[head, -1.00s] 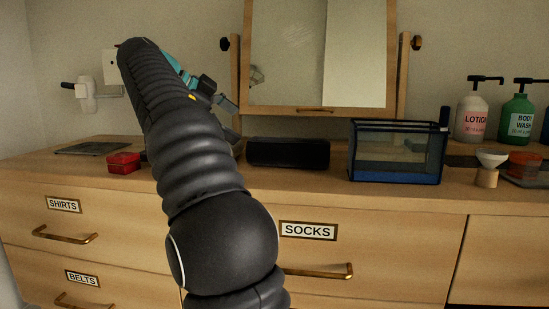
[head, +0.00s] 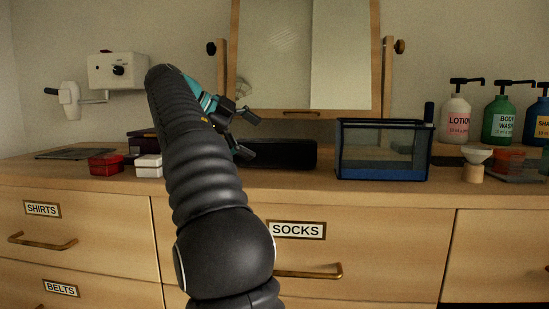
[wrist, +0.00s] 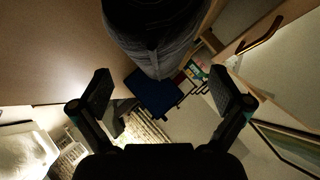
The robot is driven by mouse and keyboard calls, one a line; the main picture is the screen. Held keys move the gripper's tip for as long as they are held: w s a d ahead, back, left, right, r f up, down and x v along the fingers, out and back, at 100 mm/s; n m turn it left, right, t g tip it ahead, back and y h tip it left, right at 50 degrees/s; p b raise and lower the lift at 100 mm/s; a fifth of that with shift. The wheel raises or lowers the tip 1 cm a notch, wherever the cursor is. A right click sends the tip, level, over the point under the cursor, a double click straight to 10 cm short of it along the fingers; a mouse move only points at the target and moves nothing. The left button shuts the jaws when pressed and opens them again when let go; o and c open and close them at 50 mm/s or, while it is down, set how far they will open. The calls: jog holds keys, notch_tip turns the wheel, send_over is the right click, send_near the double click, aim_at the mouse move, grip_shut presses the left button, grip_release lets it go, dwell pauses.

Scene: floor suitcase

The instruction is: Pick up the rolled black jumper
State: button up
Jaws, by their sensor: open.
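I cannot make out a rolled black jumper for certain in either view. My gripper (head: 249,136) is raised over the dresser top in the head view, with its fingers apart. In the wrist view my gripper (wrist: 160,90) shows two spread fingers with nothing held between them. A dark rounded shape fills the top middle of the wrist view, and I cannot tell if it is my own body. A long black box (head: 287,153) lies on the dresser behind my gripper, partly hidden by it.
The dresser (head: 390,225) carries a blue mesh bin (head: 381,160), a red box (head: 105,165), a white box (head: 149,165) and pump bottles, including a green one (head: 499,120). A mirror (head: 335,55) stands behind. A dark blue item (wrist: 155,97) shows in the wrist view.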

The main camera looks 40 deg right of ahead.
aim_at(263, 141)
jog(key=b+x, duration=0.1)
jog(key=x, duration=0.4)
jog(key=shift+s, duration=0.15)
jog(key=c, duration=1.3)
jog(key=shift+r, duration=0.1)
jog(key=shift+r, duration=0.1)
